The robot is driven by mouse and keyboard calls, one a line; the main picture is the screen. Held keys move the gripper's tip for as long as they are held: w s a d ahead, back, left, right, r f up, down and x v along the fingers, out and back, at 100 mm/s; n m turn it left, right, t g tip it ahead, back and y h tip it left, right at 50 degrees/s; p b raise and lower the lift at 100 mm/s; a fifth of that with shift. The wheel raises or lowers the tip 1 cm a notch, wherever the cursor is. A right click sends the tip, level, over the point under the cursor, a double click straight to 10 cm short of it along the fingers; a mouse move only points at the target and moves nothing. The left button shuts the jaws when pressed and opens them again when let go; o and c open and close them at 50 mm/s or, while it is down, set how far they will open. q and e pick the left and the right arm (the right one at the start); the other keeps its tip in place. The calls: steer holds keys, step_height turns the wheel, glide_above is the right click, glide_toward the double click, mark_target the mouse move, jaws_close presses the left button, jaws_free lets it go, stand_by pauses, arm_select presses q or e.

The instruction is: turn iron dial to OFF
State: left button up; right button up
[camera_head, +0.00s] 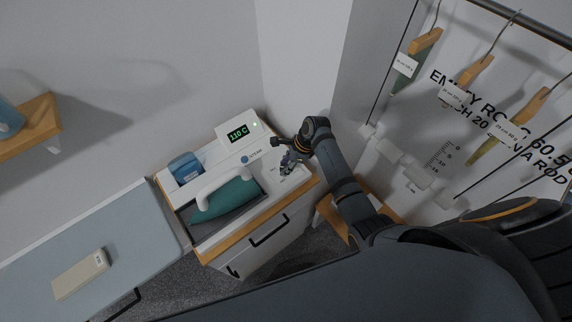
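A white ironing station stands on a wood-topped cabinet in the middle of the view. Its raised display box (238,133) reads 110 C in green, with a small green light beside it. A teal iron (227,200) with a white handle (224,184) rests on the station. My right gripper (287,164) points down over the station's right end, close to its white surface. The dial cannot be made out; the gripper covers part of that area, where small dark marks show. Whether its fingers are open or shut is too small to tell. My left gripper is not in view.
A blue tank (185,167) stands at the station's back left. Wooden hangers (475,70) hang from a rod at upper right. A wooden shelf (36,118) juts from the left wall.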

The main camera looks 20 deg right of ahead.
steer(key=c, duration=0.4)
steer(key=shift+o, duration=0.2)
steer(key=n+g, duration=0.1)
steer(key=n, duration=0.3)
steer(key=shift+w, duration=0.15)
steer(key=n+g, duration=0.2)
steer(key=n, duration=0.2)
steer(key=shift+w+n, duration=0.1)
steer(key=shift+n, duration=0.2)
steer(key=n, duration=0.2)
steer(key=n+g+h, duration=0.1)
steer(key=n, duration=0.1)
steer(key=shift+w+a+g, duration=0.1)
steer(key=shift+a+g, duration=0.05)
steer(key=shift+g, duration=0.15)
steer(key=shift+n+g+h+b, duration=0.3)
steer(key=shift+n+h, duration=0.2)
steer(key=shift+n, duration=0.85)
steer(key=shift+n+g+h+b, duration=0.25)
steer(key=shift+n+h, duration=0.25)
steer(key=shift+n, duration=0.85)
